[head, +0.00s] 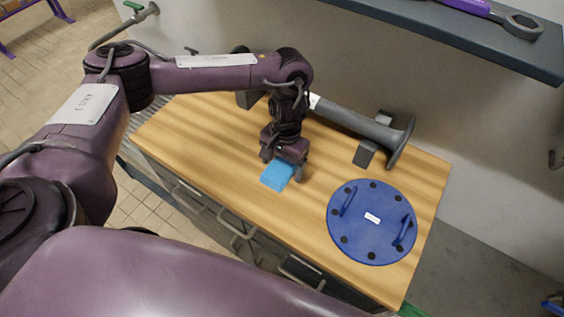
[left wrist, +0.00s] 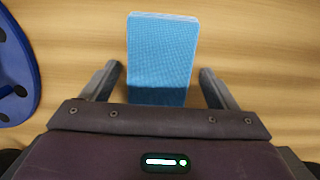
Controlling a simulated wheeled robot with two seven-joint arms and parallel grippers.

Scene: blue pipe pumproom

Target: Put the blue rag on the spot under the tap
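The blue rag (head: 277,175) is a folded light-blue block lying on the wooden bench top. It also shows in the left wrist view (left wrist: 162,55), between and ahead of the fingers. My left gripper (head: 284,168) is low over the bench at the rag. In the left wrist view its fingers (left wrist: 160,82) are apart, one on each side of the rag, with a gap on both sides. A tap with a green handle (head: 140,12) shows at the top left, on the wall. The spot under it cannot be made out. My right gripper is not in view.
A round blue flange cover (head: 372,245) with two handles lies on the right of the bench (head: 210,125). A grey pipe piece (head: 360,122) lies along the back. A shelf (head: 470,35) with a purple wrench (head: 515,24) overhangs at top right.

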